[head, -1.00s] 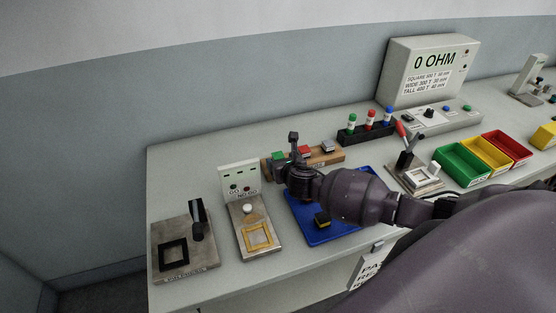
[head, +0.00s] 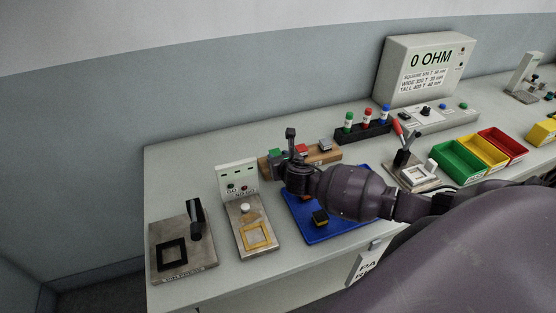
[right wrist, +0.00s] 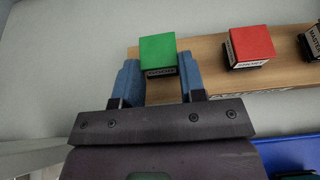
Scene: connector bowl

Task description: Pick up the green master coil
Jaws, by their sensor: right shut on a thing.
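The green master coil (right wrist: 158,50) is a block with a green top and a dark label on its front. It is at the left end of a wooden rack. My right gripper (right wrist: 159,72) is shut on it, with one blue finger at each side. In the head view the coil (head: 275,154) is partly hidden by my right gripper (head: 283,160). I cannot tell whether the coil is clear of the rack. My left gripper is not in view.
The wooden rack (right wrist: 200,84) also holds a red coil (right wrist: 250,46) and a grey-topped coil (head: 325,144). A blue tray (head: 300,222) with a black and yellow part lies in front. A go/no-go fixture (head: 237,180) stands just left of the rack.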

